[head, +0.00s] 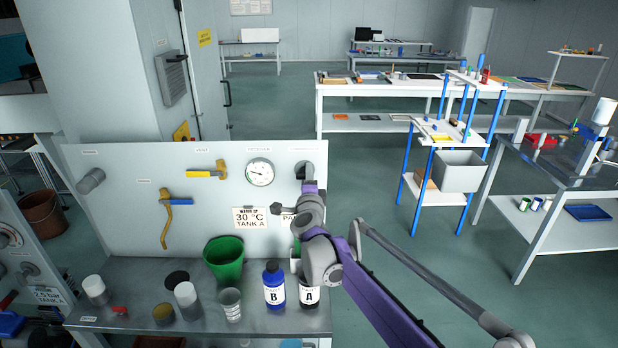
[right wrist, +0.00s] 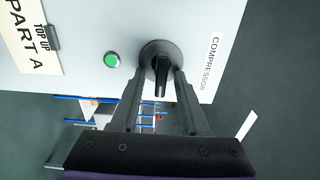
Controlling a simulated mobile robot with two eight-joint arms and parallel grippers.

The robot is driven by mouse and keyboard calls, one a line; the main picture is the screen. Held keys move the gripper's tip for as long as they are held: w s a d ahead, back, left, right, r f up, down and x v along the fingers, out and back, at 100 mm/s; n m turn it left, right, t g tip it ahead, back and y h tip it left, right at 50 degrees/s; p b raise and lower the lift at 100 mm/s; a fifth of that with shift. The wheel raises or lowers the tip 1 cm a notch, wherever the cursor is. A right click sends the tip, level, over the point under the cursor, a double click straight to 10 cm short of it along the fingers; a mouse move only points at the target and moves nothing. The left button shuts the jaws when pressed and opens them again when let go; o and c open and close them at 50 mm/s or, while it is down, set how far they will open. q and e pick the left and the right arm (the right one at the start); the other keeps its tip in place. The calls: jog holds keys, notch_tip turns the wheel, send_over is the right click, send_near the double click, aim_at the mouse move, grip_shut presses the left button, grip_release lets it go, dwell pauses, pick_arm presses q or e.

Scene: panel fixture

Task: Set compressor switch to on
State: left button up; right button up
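The compressor switch (right wrist: 161,62) is a black rotary knob on a round dark base, with a raised handle. It sits on the light grey panel beside the printed label COMPRESSOR (right wrist: 210,62). My right gripper (right wrist: 163,84) is open, with one finger on each side of the knob's handle; I cannot tell whether they touch it. In the head view my right gripper (head: 309,187) is at the panel's upper right corner and hides most of the switch. A green round button or lamp (right wrist: 112,60) is next to the knob. My left gripper is not in view.
The panel (head: 110,215) also carries a gauge (head: 260,172), yellow-handled valve (head: 207,171) and a lever (head: 172,201). On the shelf (head: 150,275) below stand a green bucket (head: 224,260), bottle B (head: 273,287), bottle A (head: 309,297) and several cups. Open floor lies right of the panel.

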jog(key=shift+s, duration=0.1)
jog(key=s+b, duration=0.2)
jog(key=s, duration=0.8)
jog(key=shift+s, duration=0.3)
jog(key=s+d+f+n+g, duration=0.4)
jog(key=s+d+f+n, duration=0.1)
jog(key=s, duration=0.8)
jog(key=s+d+f+n+g, duration=0.4)
jog(key=s+d+f+n, duration=0.2)
jog(key=s+f, duration=0.4)
jog(key=s+d+f+n+g+p, duration=0.1)
jog(key=s+d+f+n+g, duration=0.3)
jog(key=s, duration=1.1)
notch_tip(320, 180, down, 4)
jog(key=d+n, duration=0.1)
jog(key=n, duration=0.2)
jog(key=shift+s+d+f+g, duration=0.15)
jog(key=shift+s+d+g, duration=0.1)
jog(key=shift+s+g, duration=0.1)
